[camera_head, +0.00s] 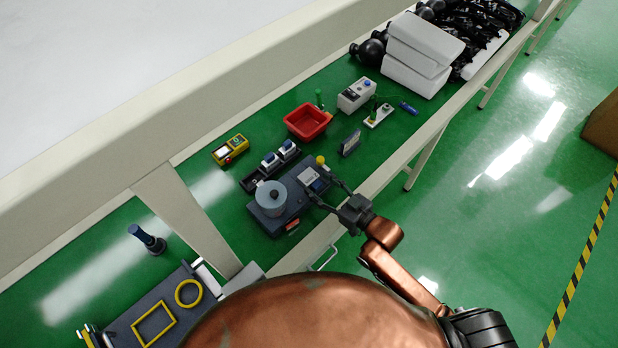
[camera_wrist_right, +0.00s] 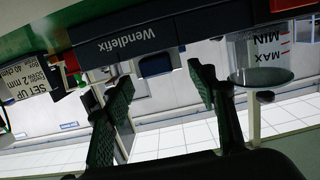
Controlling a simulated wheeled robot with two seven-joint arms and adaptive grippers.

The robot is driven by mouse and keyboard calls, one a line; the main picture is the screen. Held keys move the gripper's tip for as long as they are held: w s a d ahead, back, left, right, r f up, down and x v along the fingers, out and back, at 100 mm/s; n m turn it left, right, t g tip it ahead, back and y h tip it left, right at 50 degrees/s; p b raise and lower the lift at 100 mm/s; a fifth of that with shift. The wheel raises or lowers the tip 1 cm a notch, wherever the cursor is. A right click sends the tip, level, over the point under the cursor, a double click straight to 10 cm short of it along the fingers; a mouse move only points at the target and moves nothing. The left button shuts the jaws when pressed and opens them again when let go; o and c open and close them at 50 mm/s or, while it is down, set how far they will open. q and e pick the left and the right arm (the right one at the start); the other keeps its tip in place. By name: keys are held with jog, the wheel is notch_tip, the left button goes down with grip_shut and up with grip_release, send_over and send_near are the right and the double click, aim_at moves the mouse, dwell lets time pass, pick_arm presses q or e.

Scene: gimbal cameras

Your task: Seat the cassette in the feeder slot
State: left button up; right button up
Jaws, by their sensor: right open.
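The dark grey feeder (camera_head: 265,222) stands on the green bench and carries a grey round reservoir. A small pale block with a blue face (camera_head: 309,178), which looks like the cassette, is at its right end; how deep it sits I cannot tell. A blue patch on it (camera_wrist_right: 155,65) shows between my fingers in the right wrist view, below the feeder's "Wendlefix" face (camera_wrist_right: 145,36). My right gripper (camera_head: 326,188) is open beside the feeder's right end; its fingers (camera_wrist_right: 160,88) are apart with nothing gripped. My left gripper is out of view.
A dark rack (camera_head: 252,184) with two white-and-blue blocks stands behind the feeder. A small sign (camera_head: 350,143), red bin (camera_head: 305,121), yellow device (camera_head: 230,150) and white box (camera_head: 356,95) stand nearby. The bench's pale front edge (camera_head: 390,178) runs under my right arm.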

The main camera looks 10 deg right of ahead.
aim_at(314, 181)
jog(key=x, duration=0.4)
jog(key=shift+f, duration=0.1)
jog(key=shift+w+b, duration=0.1)
jog(key=shift+b, duration=0.2)
jog(key=shift+c, duration=0.2)
jog(key=c, duration=0.6)
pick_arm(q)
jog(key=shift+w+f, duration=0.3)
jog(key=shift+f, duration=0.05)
pick_arm(e)
jog(key=c, duration=0.4)
